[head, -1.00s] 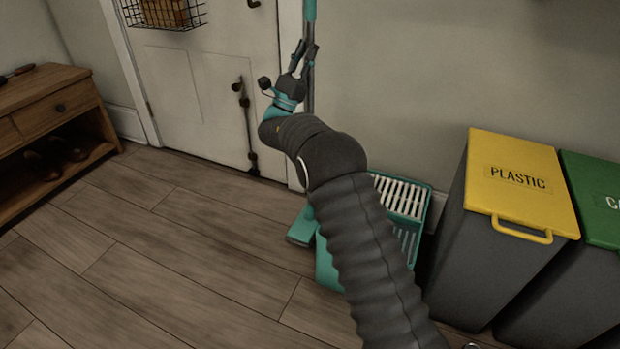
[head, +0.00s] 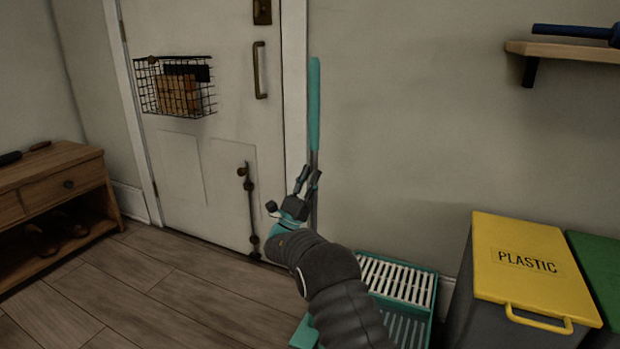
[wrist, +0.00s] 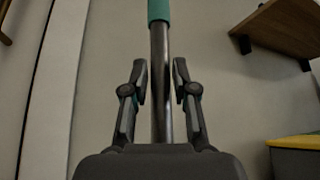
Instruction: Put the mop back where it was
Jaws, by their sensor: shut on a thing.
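The mop (head: 314,100) stands close to upright by the wall, just right of the door frame. Its handle has a teal grip at the top and a grey metal pole below. My gripper (head: 310,174) is shut on the pole below the teal grip. In the wrist view, the mop's pole (wrist: 160,85) runs between the two fingers of my gripper (wrist: 160,76). The mop's lower end is out of sight behind my arm. A teal mop bucket (head: 434,303) with a white slatted wringer (head: 397,279) stands on the floor at the wall, partly covered by my arm.
A grey bin with a yellow PLASTIC lid (head: 530,265) and a green-lidded bin (head: 600,258) stand at the right. A wooden shelf (head: 565,51) juts from the wall above. A door with a wire basket (head: 178,88) and a wooden bench (head: 50,190) are at the left. The floor between is clear.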

